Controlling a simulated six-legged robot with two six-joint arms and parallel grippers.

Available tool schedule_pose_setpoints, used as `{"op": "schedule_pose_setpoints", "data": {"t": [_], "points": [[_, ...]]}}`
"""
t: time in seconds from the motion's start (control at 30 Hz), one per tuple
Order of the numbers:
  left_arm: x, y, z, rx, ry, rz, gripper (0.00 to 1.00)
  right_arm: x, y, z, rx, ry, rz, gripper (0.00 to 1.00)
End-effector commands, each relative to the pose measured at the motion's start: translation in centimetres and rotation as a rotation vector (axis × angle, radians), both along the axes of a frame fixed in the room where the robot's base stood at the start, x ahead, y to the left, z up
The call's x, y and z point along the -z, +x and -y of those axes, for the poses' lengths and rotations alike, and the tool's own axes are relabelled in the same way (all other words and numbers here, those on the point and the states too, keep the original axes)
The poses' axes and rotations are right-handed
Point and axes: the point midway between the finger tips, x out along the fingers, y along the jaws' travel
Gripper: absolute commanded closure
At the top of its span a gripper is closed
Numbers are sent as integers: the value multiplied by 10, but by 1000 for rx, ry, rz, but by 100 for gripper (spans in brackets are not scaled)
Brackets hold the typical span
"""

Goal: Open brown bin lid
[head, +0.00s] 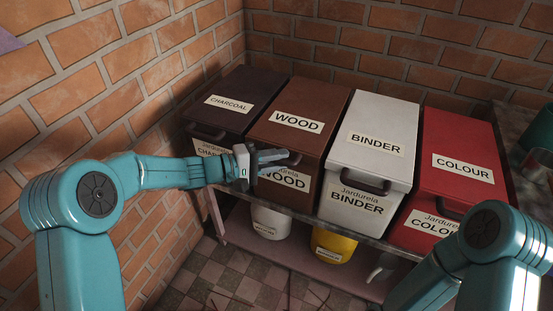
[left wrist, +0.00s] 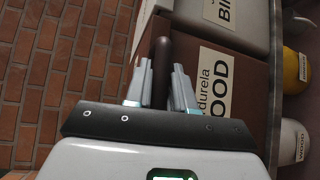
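The brown bin (head: 286,155) is labelled WOOD and stands second from the left in a row of bins. Its lid (head: 312,103) lies shut on top. Its dark brown handle (left wrist: 161,70) sticks out at the front under the lid. My left gripper (head: 272,157) is at this handle and hides part of it in the head view. In the left wrist view its two fingers (left wrist: 162,88) stand on either side of the handle; whether they press on it, I cannot tell. My right gripper is out of view.
A dark CHARCOAL bin (head: 245,88) stands to the left, a white BINDER bin (head: 380,112) and a red COLOUR bin (head: 462,140) to the right. White (head: 270,220) and yellow (head: 333,245) containers sit below. Brick walls close in behind and left.

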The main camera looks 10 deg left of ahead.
Motion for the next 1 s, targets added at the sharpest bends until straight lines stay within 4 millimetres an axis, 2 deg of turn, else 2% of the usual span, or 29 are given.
{"op": "schedule_pose_setpoints", "data": {"t": [0.17,0.37,0.8,1.0], "points": [[-9,0,0,0,5,-10,100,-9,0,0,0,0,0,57],[-42,1,0,-1,23,-65,100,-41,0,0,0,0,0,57],[-150,21,6,-2,105,-311,100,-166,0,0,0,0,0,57],[-185,36,11,-1,117,-351,100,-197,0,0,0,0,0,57]]}}
